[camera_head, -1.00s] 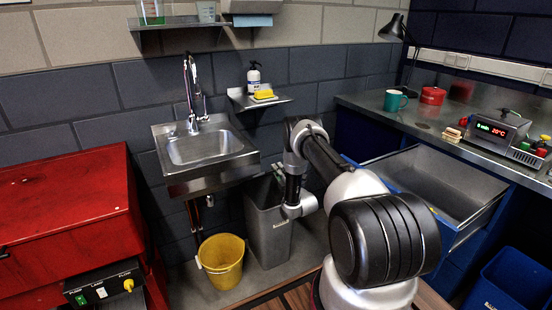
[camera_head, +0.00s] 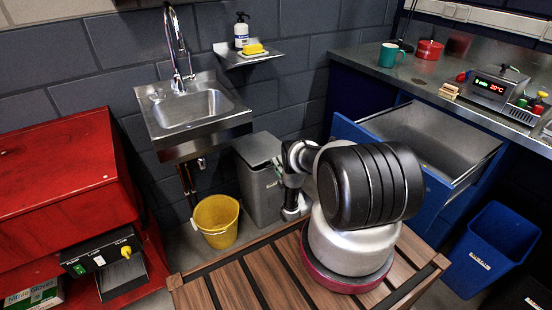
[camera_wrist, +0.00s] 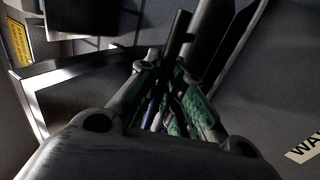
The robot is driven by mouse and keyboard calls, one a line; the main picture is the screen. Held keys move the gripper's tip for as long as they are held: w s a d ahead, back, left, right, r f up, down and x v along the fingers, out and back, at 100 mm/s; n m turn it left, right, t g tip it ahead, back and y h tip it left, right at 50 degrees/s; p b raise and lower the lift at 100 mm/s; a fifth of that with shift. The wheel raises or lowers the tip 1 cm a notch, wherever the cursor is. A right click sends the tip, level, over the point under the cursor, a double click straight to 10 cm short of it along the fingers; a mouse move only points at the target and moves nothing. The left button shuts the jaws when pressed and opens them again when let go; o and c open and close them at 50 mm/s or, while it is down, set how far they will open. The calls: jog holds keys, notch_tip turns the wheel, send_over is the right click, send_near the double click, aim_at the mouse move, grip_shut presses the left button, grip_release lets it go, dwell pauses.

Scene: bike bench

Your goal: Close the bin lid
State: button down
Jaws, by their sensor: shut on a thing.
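The grey bin (camera_head: 262,190) stands against the back wall, between the yellow bucket and my arm. Its grey lid (camera_head: 258,149) looks flat over the top; a small gap cannot be ruled out. A grey surface with a white label (camera_wrist: 305,144) lies right of the fingers, apparently part of the bin.
A sink (camera_head: 193,108) hangs above and left of the bin. A yellow bucket (camera_head: 216,221) stands on the floor left of it. An open drawer (camera_head: 430,140) juts out at the right, with a blue bin (camera_head: 492,250) below. A red cabinet (camera_head: 60,180) fills the left.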

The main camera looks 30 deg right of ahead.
jog(key=shift+w, duration=0.1)
dwell(0.3)
jog(key=c, duration=1.5)
grip_release()
jog(key=shift+c, duration=0.2)
